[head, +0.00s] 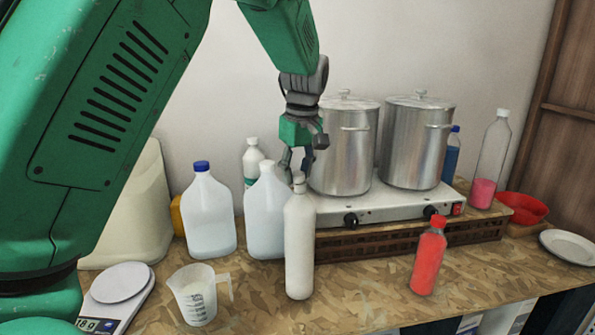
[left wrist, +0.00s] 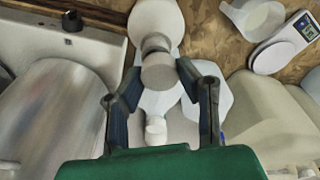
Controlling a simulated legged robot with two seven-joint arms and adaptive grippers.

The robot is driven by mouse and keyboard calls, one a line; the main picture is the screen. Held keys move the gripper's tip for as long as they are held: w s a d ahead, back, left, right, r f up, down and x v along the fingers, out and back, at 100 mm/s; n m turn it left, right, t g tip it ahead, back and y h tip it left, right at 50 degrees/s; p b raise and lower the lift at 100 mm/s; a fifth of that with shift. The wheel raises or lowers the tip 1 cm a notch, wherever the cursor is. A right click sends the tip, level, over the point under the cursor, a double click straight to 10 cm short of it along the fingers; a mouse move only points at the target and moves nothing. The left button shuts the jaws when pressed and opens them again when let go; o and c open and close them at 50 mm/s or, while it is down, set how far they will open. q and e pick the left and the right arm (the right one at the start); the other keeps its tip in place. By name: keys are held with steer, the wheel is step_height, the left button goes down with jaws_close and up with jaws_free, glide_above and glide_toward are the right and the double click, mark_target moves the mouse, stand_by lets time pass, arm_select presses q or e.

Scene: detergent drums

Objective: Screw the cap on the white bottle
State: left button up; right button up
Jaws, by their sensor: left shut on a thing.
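The white bottle (head: 299,245) stands upright on the patterned counter in front of the hotplate. In the left wrist view its body (left wrist: 156,18) shows at the top. My left gripper (head: 298,166) reaches down from above to the top of this bottle. Its fingers close on both sides of a small pale cap (left wrist: 158,72), which sits in line with the bottle's neck. Whether the cap's thread is engaged cannot be seen. My right gripper is in neither view.
Close behind the bottle stand a white-capped jug (head: 265,220) and a blue-capped jug (head: 209,215). Steel pots (head: 343,150) stand on the hotplate (head: 385,207). A red bottle (head: 428,262) is at right, a measuring cup (head: 196,297) and scale (head: 105,310) at left. The front counter is partly free.

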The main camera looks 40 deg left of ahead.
arm_select(q)
steer(key=shift+d+r, duration=0.1)
steer(key=shift+d, duration=0.9)
steer(key=shift+a+f, duration=0.3)
steer(key=shift+a, duration=0.45)
steer(key=shift+s+d+f, duration=0.1)
steer(key=shift+d+f, duration=0.1)
steer(key=shift+d, duration=0.05)
steer(key=shift+c, duration=0.2)
steer(key=shift+f, duration=0.1)
steer(key=shift+a, duration=0.5)
steer(key=shift+f, duration=0.1)
steer(key=shift+d, duration=0.35)
steer(key=shift+a+f, duration=0.15)
steer(key=shift+a, duration=0.05)
steer(key=shift+c, duration=0.4)
